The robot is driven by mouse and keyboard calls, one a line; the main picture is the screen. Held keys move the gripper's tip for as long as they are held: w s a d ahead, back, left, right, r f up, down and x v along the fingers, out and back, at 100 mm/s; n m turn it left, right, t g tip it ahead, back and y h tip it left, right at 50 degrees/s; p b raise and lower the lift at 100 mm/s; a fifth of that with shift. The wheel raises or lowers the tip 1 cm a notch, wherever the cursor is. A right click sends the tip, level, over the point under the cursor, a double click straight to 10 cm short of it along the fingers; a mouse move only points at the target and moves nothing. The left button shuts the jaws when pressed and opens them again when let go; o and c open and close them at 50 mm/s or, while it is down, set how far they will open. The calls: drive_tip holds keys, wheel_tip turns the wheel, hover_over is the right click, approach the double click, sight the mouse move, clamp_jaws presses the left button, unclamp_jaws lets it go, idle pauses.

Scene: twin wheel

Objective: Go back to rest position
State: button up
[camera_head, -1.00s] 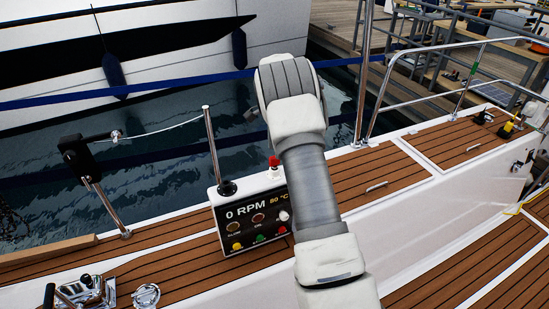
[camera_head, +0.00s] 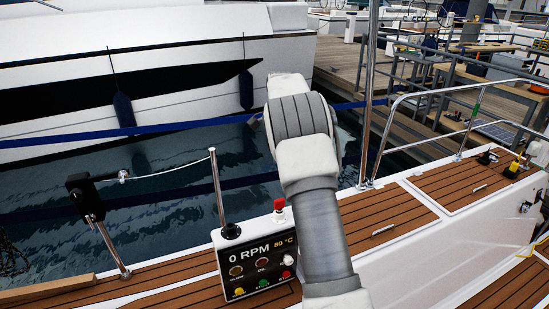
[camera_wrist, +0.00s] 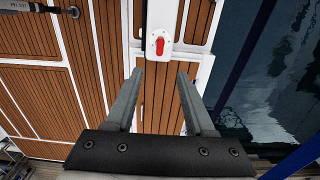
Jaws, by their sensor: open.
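My gripper (camera_wrist: 159,88) shows in the wrist view with its two grey fingers spread apart and nothing between them. Beyond the fingertips is a red knob (camera_wrist: 160,46) on a white housing, apart from the fingers. In the head view my arm rises through the middle and hides my gripper. The control panel (camera_head: 258,258) stands left of my forearm and reads 0 RPM and 80 °C. Its red knob (camera_head: 279,205) is on top.
A metal post (camera_head: 217,190) rises beside the panel. A tall steel pole (camera_head: 370,100) and a railing (camera_head: 440,95) stand to the right. The teak deck (camera_head: 400,212) runs along the water (camera_head: 130,185). A white boat (camera_head: 190,70) lies beyond, with dark fenders (camera_head: 123,112).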

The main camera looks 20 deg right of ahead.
drive_tip(key=s+a+r+n+t, duration=0.1)
drive_tip(key=s+a+r+n, duration=0.35)
drive_tip(key=s+r, duration=0.35)
drive_tip(key=s+a+r+n+t, duration=0.2)
drive_tip(key=s+a+r+n, duration=0.25)
drive_tip(key=s+r, duration=0.3)
drive_tip(key=s+a+f+n+t, duration=0.1)
drive_tip(key=s+a+n, duration=0.3)
drive_tip(key=s, duration=0.7)
drive_tip(key=s+a+f+n+t, duration=0.1)
drive_tip(key=s+a+f+n, duration=0.2)
drive_tip(key=s, duration=0.8)
drive_tip(key=shift+a+f+n+t, duration=0.3)
drive_tip(key=shift+a+n, duration=0.2)
drive_tip(key=shift+n, duration=0.5)
drive_tip(key=shift+w, duration=0.1)
